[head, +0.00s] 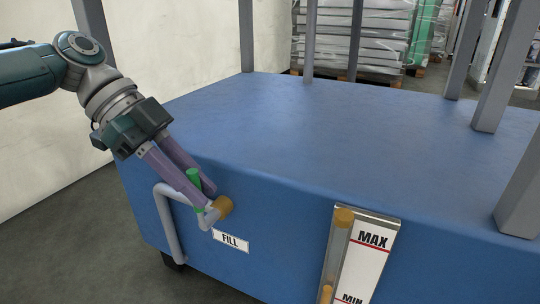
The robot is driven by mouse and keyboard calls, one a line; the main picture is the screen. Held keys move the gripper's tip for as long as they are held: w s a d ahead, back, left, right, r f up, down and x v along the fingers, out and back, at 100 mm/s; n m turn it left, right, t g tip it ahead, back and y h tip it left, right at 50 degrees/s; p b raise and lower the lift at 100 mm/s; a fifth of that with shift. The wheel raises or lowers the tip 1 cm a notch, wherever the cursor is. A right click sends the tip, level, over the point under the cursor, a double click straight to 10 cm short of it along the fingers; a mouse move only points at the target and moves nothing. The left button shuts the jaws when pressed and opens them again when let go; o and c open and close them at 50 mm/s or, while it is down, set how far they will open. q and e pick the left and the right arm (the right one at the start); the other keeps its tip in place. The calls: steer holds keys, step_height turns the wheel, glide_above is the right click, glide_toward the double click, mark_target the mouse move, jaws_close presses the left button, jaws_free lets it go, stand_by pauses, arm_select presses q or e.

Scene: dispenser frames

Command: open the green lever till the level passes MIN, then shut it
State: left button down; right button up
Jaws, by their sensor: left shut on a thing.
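The green lever (194,180) sits on a valve with a brass-coloured end (223,207) on the front of the blue tank (300,130). My left gripper (205,198) reaches down from the upper left, its two purple fingers shut on the lever, which shows between them. Part of the lever is hidden by the fingers. The level gauge (335,255) is a narrow tube beside a white plate marked MAX (373,240) and MIN (350,299). An orange-brown piece shows low in the tube near MIN; I cannot tell if it is the level. The right gripper is not in view.
A grey bent pipe (166,225) runs down the tank front below the valve. A FILL label (230,241) is beside it. Grey posts (495,75) rise around the tank top. Wrapped stacked goods (375,40) stand behind. The tank top is bare.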

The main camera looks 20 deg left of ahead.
arm_select(q)
steer(key=c, duration=0.8)
jaws_free()
steer(key=shift+a, duration=0.1)
steer(key=shift+a+r+p, duration=0.2)
steer(key=shift+r+p, duration=0.1)
steer(key=shift+r, duration=0.05)
steer(key=p+v, duration=0.3)
steer(key=v, duration=0.6)
